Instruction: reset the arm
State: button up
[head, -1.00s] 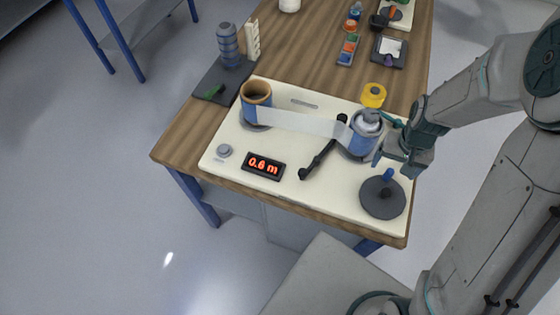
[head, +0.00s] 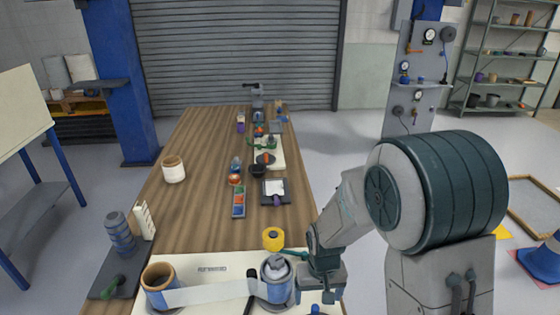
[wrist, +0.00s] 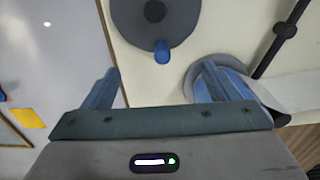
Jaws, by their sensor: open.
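My gripper (head: 318,283) is at the right side of the cream board (head: 225,258), beside the right roller (head: 276,290), which is blue with a grey top. In the wrist view my gripper (wrist: 157,80) has its two blue fingers spread, with nothing held between them. The right finger overlaps the right roller's round base (wrist: 224,60) in that view; I cannot tell whether they touch. A pale film strip (head: 215,292) runs from the right roller to the brown-rimmed left roller (head: 160,295). A dark disc (wrist: 150,30) with a blue peg (wrist: 162,52) lies ahead of the fingers.
A yellow spool (head: 273,238) stands just behind the right roller. A dark tray (head: 108,284) with a ribbed grey-blue cylinder (head: 120,232) is at left. A white cup (head: 173,169) and several small items stand farther along the wooden table (head: 205,150). Open floor (head: 345,190) lies right of the table.

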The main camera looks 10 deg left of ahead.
jog(key=s+d+r+m+t, duration=0.1)
jog(key=s+d+r+t, duration=0.1)
jog(key=s+d+r, duration=0.4)
jog(key=s+d+r+m+t, duration=0.1)
jog(key=s+d+r, duration=0.5)
jog(key=r, duration=0.9)
jog(key=d+m, duration=0.1)
jog(key=d, duration=0.2)
jog(key=shift+s+t, duration=0.25)
jog(key=shift+t, duration=0.15)
